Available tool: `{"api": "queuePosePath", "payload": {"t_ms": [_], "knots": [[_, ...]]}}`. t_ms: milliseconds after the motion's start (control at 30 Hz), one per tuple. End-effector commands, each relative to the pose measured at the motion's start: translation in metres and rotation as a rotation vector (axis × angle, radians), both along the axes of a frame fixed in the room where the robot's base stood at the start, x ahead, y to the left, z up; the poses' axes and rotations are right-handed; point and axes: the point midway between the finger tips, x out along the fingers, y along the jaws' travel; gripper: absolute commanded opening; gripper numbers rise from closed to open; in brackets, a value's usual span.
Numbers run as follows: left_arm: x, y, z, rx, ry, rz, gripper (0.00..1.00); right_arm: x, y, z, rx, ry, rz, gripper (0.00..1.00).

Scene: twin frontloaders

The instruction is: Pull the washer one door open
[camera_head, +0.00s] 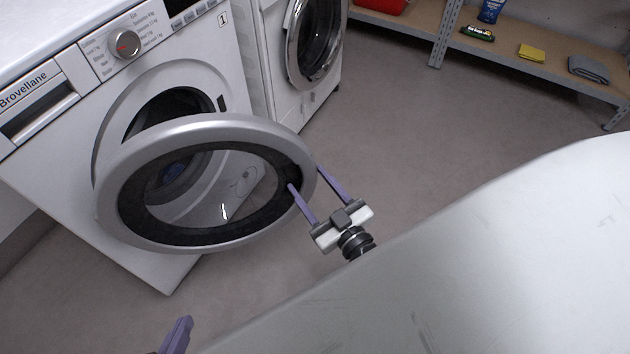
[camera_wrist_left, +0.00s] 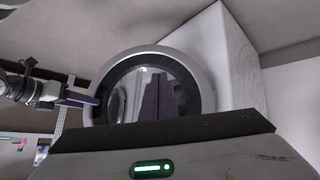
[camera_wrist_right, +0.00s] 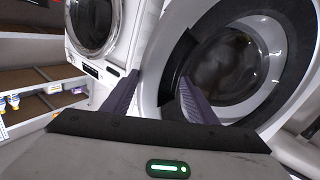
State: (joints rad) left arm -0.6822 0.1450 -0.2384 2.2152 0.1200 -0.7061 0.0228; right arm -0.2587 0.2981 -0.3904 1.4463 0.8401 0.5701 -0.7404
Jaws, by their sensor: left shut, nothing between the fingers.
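Washer one (camera_head: 225,75) is the white front-loader marked 1. Its round door (camera_head: 150,170), with a silver ring and dark inner band, stands swung out from the drum opening. My right gripper (camera_head: 305,177) has its spread fingers on either side of the door's free edge; whether they press on it is unclear. The right wrist view shows the rim (camera_wrist_right: 152,85) and dark handle recess (camera_wrist_right: 179,70) between these fingers. My left gripper (camera_head: 180,332) is low in the head view, apart from the door. In the left wrist view its fingers (camera_wrist_left: 158,92) are together and empty, facing the door (camera_wrist_left: 205,80).
A second white front-loader (camera_head: 270,40) stands beside washer one. A wooden shelf (camera_head: 410,18) with a yellow sponge (camera_head: 531,53) and a grey cloth (camera_head: 588,68) runs along the back. Grey floor (camera_head: 430,130) is clear between the shelf and the door.

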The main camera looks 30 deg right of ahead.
Motion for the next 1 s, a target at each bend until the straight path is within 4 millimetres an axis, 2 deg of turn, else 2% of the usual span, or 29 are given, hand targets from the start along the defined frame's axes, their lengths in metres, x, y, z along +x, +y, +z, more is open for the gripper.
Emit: {"api": "queuePosePath", "payload": {"t_ms": [33,433,533,667,833,1000], "knots": [[0.000,0.000,0.000,0.000,0.000,0.000,0.00,0.001,0.007,0.004,0.002,-0.007,0.012,0.47],[0.000,0.000,0.001,-0.001,0.000,-0.001,0.00,0.001,0.005,0.004,-0.001,-0.006,0.010,0.47],[0.001,0.000,0.005,-0.001,-0.005,0.002,0.00,0.001,0.006,0.009,0.000,-0.006,0.011,0.47],[-0.006,0.008,0.012,0.000,-0.023,0.031,0.00,0.001,0.005,0.030,0.001,-0.009,0.010,0.47],[-0.012,0.016,0.026,0.004,-0.059,0.059,0.00,0.001,0.004,0.065,0.000,-0.009,0.006,0.47],[-0.010,0.017,0.031,0.024,-0.050,0.046,0.00,0.001,0.002,0.090,0.001,-0.006,0.004,0.47]]}}
